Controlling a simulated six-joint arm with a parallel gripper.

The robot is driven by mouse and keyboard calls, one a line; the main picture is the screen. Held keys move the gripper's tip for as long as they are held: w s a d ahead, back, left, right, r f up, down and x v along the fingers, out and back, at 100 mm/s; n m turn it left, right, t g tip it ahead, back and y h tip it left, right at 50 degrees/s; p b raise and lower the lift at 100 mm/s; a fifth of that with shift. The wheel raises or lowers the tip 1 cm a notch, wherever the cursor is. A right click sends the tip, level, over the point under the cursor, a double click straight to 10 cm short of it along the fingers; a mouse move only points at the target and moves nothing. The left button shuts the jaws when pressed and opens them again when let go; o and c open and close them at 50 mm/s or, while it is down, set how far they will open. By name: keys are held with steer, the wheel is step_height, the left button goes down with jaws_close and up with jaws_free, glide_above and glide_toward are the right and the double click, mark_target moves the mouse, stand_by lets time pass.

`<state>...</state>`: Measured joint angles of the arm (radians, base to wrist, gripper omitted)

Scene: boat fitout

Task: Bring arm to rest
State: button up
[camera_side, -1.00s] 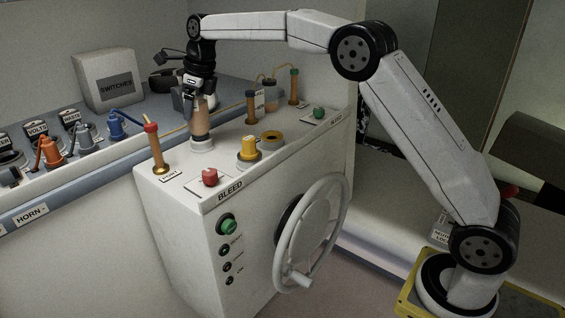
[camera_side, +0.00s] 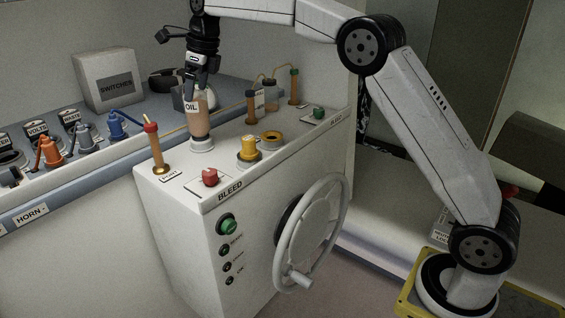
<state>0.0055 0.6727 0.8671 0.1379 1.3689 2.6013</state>
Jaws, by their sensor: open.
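My gripper (camera_side: 198,82) is black and points down above the white cabinet. Its jaws are open, with the fingertips just above or at the top of the oil bottle; I cannot tell whether they touch it. The oil bottle (camera_side: 199,121) is amber-brown with an "OIL" label and stands upright on a white round fitting (camera_side: 202,145) on the cabinet top. My arm arches from the base at the lower right over the cabinet.
The white cabinet (camera_side: 185,222) carries a red knob (camera_side: 210,177), a yellow fitting (camera_side: 249,149), a copper tube with a red cap (camera_side: 155,150) and a handwheel (camera_side: 311,230). A switches box (camera_side: 108,80) and colored levers stand left.

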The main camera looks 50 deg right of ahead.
steer(key=shift+v, duration=1.45)
steer(key=s+d+f+n+g+h, duration=0.1)
steer(key=s+d+f+n+h, duration=0.3)
steer(key=s, duration=0.3)
steer(key=s+d+f+n+g+h, duration=0.1)
steer(key=s+d+f+n, duration=0.25)
steer(key=s+n, duration=0.35)
steer(key=s+d+f+n+h, duration=0.3)
steer(key=s+d+n, duration=0.1)
steer(key=s, duration=0.4)
steer(key=s+a+f+n+y, duration=0.1)
steer(key=f+n, duration=0.1)
steer(key=s+a+f+n, duration=0.1)
steer(key=f+n, duration=0.1)
steer(key=s+a+f+n+y, duration=0.1)
steer(key=s+f+n, duration=0.1)
steer(key=shift+a+f+y, duration=0.3)
steer(key=shift+f, duration=0.1)
steer(key=s+a+f+n+t+y, duration=0.2)
steer(key=s+a+f+n+y, duration=0.2)
steer(key=f+n, duration=0.4)
steer(key=shift+s+a+n, duration=0.5)
steer(key=shift+s+a, duration=0.2)
steer(key=shift+a, duration=0.4)
